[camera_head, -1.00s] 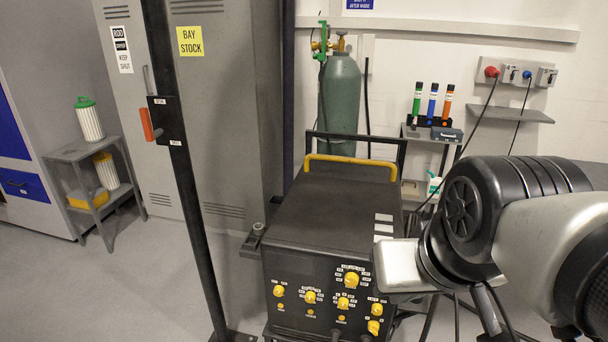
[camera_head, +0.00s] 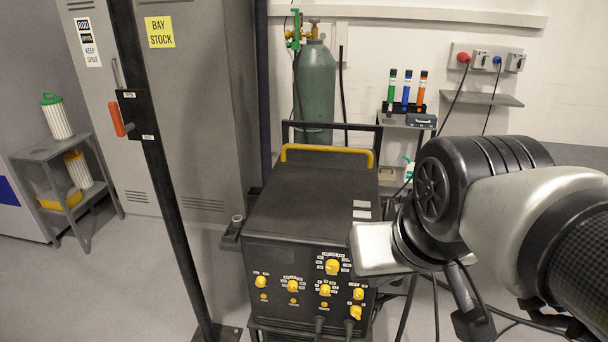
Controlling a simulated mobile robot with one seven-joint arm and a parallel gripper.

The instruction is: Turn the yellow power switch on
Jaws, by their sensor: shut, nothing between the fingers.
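A dark box-shaped power unit (camera_head: 310,207) with a yellow handle (camera_head: 327,148) stands in the middle. Its front panel carries several yellow knobs, including a large one (camera_head: 332,266) at the upper right, one at the far left (camera_head: 260,281) and a low one at the right (camera_head: 355,313). Small yellow round parts sit under some of them. The labels are too small to read, so I cannot tell which is the power switch or its setting. My arm comes in from the right, and its silver wrist block appears just right of the panel. My gripper's fingers are hidden.
A dark post (camera_head: 172,215) with an orange-handled lever (camera_head: 117,120) stands left of the unit. A green gas cylinder (camera_head: 315,88) stands behind it. A small shelf stand (camera_head: 48,153) is at the far left. Cables lie low on the right. Floor at left is clear.

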